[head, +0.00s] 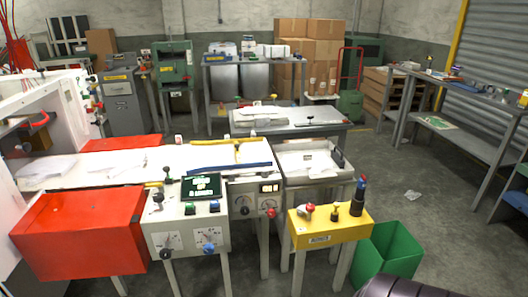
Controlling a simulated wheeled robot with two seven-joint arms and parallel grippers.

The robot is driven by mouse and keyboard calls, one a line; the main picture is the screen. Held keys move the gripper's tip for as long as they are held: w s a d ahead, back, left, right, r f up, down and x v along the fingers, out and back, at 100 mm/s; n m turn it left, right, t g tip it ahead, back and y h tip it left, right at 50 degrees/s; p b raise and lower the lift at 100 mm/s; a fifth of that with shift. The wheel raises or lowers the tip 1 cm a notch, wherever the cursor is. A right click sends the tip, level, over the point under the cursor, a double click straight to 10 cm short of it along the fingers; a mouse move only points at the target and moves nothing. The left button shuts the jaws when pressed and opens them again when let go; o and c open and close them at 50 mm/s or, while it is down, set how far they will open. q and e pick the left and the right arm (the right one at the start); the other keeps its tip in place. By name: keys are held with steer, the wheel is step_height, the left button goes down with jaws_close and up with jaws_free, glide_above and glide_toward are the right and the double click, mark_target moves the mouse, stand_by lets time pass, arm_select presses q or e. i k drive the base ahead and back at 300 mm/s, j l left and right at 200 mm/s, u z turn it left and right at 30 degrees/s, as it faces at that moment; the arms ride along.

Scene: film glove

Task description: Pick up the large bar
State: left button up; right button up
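A long blue bar (228,169) lies along the front edge of the white work surface (110,160) of the machine. A long yellow bar (215,141) lies along the back edge of that surface, with a thin yellow piece near its right part. I cannot tell from this view which of them is the large bar. Neither of my grippers is recognisable in the head view.
A yellow control box (330,229) with knobs and a green bin (388,252) stand at the front right. A red cover (80,235) is at the front left. A grey table (290,118) stands behind. The floor to the right is mostly clear.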

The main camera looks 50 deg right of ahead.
mark_target(239, 160)
steer(key=z, duration=1.45)
steer(key=i, duration=0.1)
